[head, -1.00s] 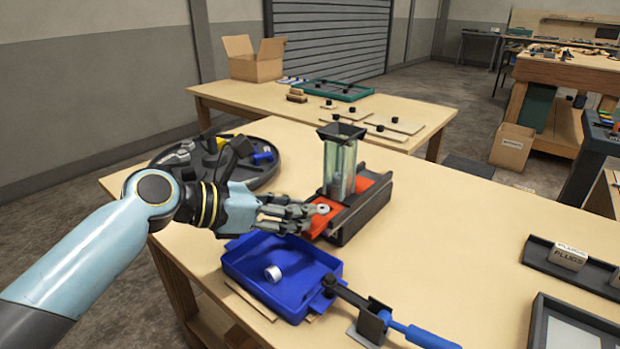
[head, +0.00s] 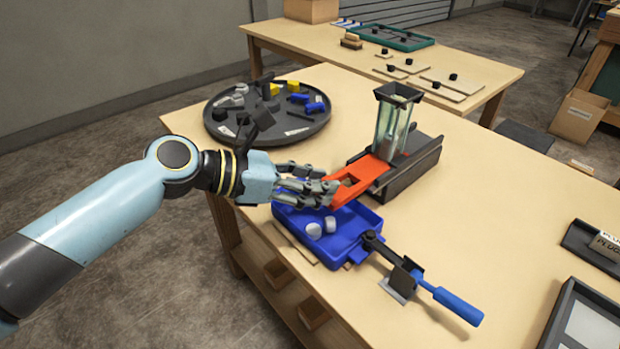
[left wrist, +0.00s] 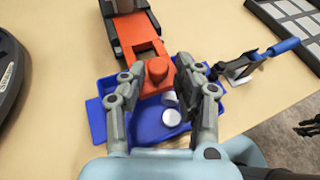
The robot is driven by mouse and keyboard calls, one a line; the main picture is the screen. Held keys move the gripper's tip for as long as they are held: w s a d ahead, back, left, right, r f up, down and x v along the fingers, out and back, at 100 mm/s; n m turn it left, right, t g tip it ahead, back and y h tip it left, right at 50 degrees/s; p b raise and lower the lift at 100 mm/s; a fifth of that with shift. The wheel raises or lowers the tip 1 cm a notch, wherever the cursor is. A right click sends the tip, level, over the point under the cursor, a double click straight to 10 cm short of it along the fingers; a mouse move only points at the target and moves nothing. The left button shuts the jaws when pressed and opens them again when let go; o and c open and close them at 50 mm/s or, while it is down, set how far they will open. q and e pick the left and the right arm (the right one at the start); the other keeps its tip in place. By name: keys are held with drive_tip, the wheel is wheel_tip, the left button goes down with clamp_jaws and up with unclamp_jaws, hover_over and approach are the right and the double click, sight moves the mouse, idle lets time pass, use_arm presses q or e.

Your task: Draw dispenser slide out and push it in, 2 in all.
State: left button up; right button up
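The orange dispenser slide (head: 368,172) sticks out of the dark dispenser base (head: 412,170), its outer end over the blue tray (head: 352,243). Its square opening looks empty. The clear dispenser tube (head: 394,125) stands upright on the base. Two white pieces (head: 321,227) lie in the tray. My left gripper (head: 325,192) is at the slide's outer end. In the left wrist view its fingers (left wrist: 160,70) stand apart on either side of the slide's orange knob (left wrist: 158,73), with gaps showing. Dark fingers, seemingly my right gripper (left wrist: 308,130), show at the right edge of that view; their opening is unclear.
A round dark tray (head: 225,133) with several small parts stands at the back left. A blue-handled lever (head: 457,305) is fixed by the blue tray's front right. A dark-framed tray (head: 590,325) lies at the right. The table between is clear.

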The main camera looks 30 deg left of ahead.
use_arm(q)
drive_tip(key=v, duration=1.2)
drive_tip(key=shift+c, duration=0.2)
